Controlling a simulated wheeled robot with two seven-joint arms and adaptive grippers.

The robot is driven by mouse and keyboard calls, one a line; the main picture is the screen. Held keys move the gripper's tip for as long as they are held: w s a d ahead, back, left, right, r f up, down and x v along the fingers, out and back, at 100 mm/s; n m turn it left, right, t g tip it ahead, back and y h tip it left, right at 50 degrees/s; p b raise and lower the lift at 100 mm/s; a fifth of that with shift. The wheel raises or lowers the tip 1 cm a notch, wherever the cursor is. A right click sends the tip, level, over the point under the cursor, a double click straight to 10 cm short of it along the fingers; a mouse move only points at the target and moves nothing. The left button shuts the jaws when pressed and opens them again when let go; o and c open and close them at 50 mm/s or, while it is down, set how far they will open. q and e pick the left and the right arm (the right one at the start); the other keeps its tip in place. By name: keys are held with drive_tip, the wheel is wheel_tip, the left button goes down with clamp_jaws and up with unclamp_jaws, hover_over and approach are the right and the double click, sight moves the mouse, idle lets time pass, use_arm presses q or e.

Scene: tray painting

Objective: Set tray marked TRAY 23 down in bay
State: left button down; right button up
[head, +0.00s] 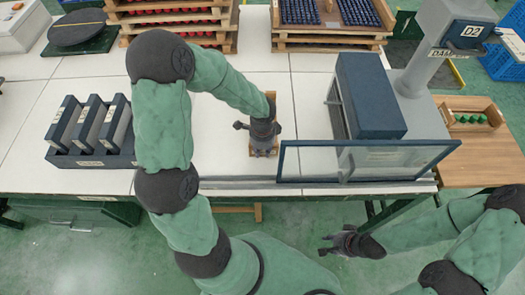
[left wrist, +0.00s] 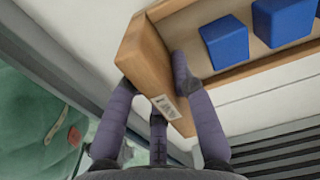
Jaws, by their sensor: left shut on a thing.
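A wooden tray (left wrist: 142,50) holding blue blocks (left wrist: 225,42) fills the upper part of the left wrist view. A small white label on its near end is too small to read fully. My left gripper (head: 262,138) is shut on that end, its fingers (left wrist: 165,100) on both sides of the wall. In the head view only slivers of the tray (head: 270,97) show behind the gripper, over the white table. My right gripper (head: 335,245) hangs empty in front of the table edge; its jaw opening is unclear. I cannot tell which place is the bay.
A clear framed panel (head: 365,160) and dark blue box (head: 370,97) stand right of the left gripper. A rack (head: 90,160) with three dark upright boxes is at left. Trays of red pieces (head: 175,30) and dark pieces (head: 330,32) are at the back. A grey post stands at right.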

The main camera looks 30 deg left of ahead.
use_arm(q)
drive_tip(key=shift+f, duration=0.15)
drive_tip(key=c, duration=1.1)
unclamp_jaws()
drive_tip(key=shift+o, duration=0.2)
wheel_tip(320, 180, up, 12)
drive_tip(key=p, duration=0.5)
drive_tip(key=shift+r, duration=0.25)
